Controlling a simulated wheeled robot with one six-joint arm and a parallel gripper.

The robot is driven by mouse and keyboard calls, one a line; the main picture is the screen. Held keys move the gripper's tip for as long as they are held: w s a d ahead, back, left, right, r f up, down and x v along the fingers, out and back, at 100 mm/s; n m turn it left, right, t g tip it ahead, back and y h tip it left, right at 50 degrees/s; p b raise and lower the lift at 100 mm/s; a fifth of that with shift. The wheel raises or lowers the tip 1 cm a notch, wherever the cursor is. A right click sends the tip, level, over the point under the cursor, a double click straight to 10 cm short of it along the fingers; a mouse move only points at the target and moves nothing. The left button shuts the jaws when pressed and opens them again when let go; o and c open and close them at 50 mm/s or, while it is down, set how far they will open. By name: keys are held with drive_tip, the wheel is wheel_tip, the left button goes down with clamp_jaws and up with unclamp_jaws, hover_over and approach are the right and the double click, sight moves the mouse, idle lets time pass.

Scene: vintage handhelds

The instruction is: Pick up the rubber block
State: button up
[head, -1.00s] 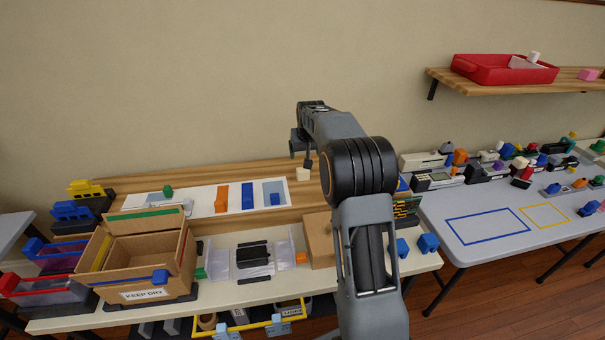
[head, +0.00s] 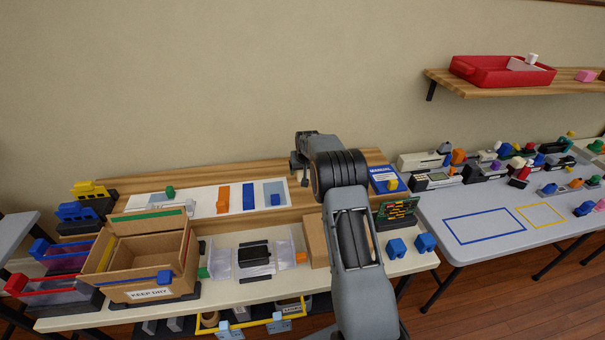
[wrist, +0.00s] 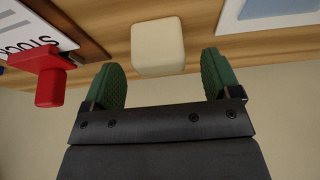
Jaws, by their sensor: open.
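A cream block with rounded edges, which I take to be the rubber block (wrist: 158,45), stands on the wooden surface in the wrist view. My gripper (wrist: 162,80) is open and empty, with its green finger pads on either side of the block's near edge in that view. I cannot tell whether either pad touches it. In the head view my gripper (head: 301,178) is over the wooden back shelf of the table, and the block is hidden behind my arm.
In the wrist view a red piece (wrist: 50,72) sits left of the fingers, by a lettered board (wrist: 22,38). In the head view a blue block (head: 248,196) and orange block (head: 223,198) stand left of my gripper. A blue manual (head: 380,176) is to the right.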

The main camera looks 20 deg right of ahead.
drive_tip(key=shift+x, duration=1)
drive_tip(key=shift+c, duration=0.3)
drive_tip(key=c, duration=0.9)
drive_tip(key=shift+c, duration=0.3)
drive_tip(key=shift+r, duration=0.1)
